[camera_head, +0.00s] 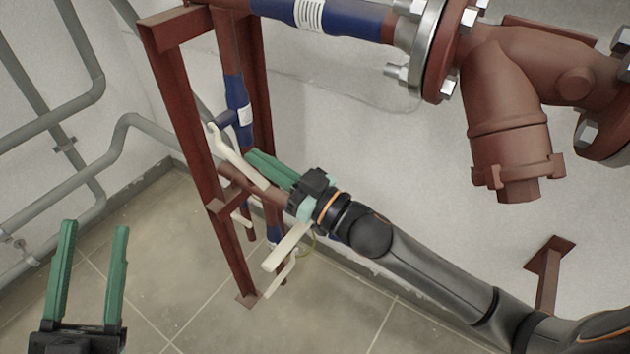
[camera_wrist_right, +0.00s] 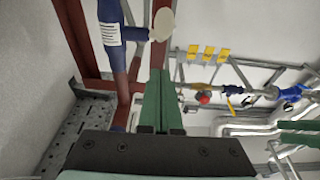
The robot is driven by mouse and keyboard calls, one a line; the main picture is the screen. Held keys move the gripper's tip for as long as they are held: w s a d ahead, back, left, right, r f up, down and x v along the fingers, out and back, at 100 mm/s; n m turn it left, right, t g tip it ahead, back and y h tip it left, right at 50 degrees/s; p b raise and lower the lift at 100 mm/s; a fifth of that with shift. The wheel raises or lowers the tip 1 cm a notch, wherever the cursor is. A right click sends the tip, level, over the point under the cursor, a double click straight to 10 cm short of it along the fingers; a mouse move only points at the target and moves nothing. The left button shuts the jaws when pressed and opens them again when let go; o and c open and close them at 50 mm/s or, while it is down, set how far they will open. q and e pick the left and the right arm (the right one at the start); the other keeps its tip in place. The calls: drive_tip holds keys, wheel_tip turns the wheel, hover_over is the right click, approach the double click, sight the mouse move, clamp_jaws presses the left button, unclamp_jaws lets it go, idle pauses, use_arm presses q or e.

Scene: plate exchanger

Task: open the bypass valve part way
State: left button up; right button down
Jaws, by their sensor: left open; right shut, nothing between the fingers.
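Several cream lever handles sit on the red and blue pipework by the red steel frame (camera_head: 196,120). The pictures do not show which one is the bypass valve. The upper cream lever (camera_head: 232,152) slants down to the right from a blue valve body (camera_head: 222,121); a cream handle also shows in the right wrist view (camera_wrist_right: 163,23). A lower cream lever (camera_head: 287,247) hangs under my right wrist. My right gripper (camera_head: 251,156) is shut and empty, its green fingers beside the upper lever; contact is unclear. My left gripper (camera_head: 95,226) is open and empty at lower left.
A large flanged red-brown fitting (camera_head: 510,110) hangs at upper right. Grey pipes (camera_head: 80,165) run along the left wall. A red foot bracket (camera_head: 548,270) stands at right. The tiled floor (camera_head: 320,318) is clear in front.

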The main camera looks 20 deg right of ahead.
drive_tip(key=shift+s+d+r+p, duration=0.1)
drive_tip(key=shift+r+p, duration=0.25)
drive_tip(key=shift+r, duration=0.25)
drive_tip(key=s+d+r+t+h+p, duration=0.1)
drive_tip(key=s+d+t+h+p, duration=0.15)
drive_tip(key=s, duration=0.35)
drive_tip(key=s+d+r+t+h+p, duration=0.1)
drive_tip(key=s+d+h, duration=0.25)
drive_tip(key=s, duration=0.35)
use_arm(q)
wheel_tip(320, 180, down, 11)
drive_tip(key=w+a+n+g+y+p, duration=0.2)
drive_tip(key=n+g+y+p, duration=0.5)
drive_tip(key=p, duration=0.5)
drive_tip(key=s+a+f+g+y+p, duration=0.1)
drive_tip(key=s+f+g+y+p, duration=0.1)
drive_tip(key=s+f+g+p, duration=0.4)
drive_tip(key=s+p, duration=0.1)
drive_tip(key=p, duration=0.1)
drive_tip(key=shift+s+a+n+p, duration=0.25)
drive_tip(key=shift+s+n+p, duration=0.1)
drive_tip(key=shift+n+p, duration=0.05)
use_arm(e)
drive_tip(key=s+d+f+m+g+h, duration=0.3)
drive_tip(key=s+f+m+g, duration=0.2)
drive_tip(key=s+f+g, duration=0.3)
wheel_tip(320, 180, down, 4)
drive_tip(key=g, duration=0.3)
drive_tip(key=shift+s+h, duration=0.2)
drive_tip(key=shift+h, duration=0.2)
